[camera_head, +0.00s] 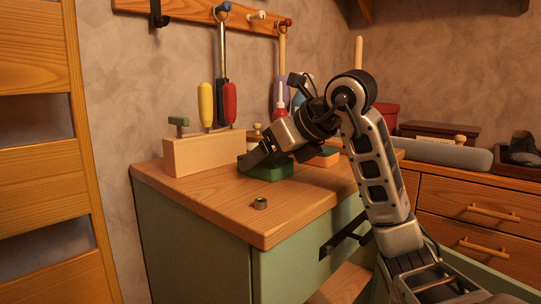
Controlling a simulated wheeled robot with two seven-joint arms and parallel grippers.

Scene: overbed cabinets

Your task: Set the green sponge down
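The green sponge (274,172) is a dark green block at the level of the wooden counter top (306,199), right of the pale wooden block. My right gripper (251,161) reaches in from the right and points down to the left, with a finger overlapping the sponge's upper left part. The arm and finger hide part of the sponge. I cannot tell whether the fingers grip it or whether its underside touches the counter. My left gripper is out of view.
A pale wooden block (204,154) holds upright tools at the back left. An orange-topped block (325,157) lies right of the sponge. A small metal nut (260,203) lies near the front edge. The front counter is otherwise clear. Wooden drawers (479,233) stand at the right.

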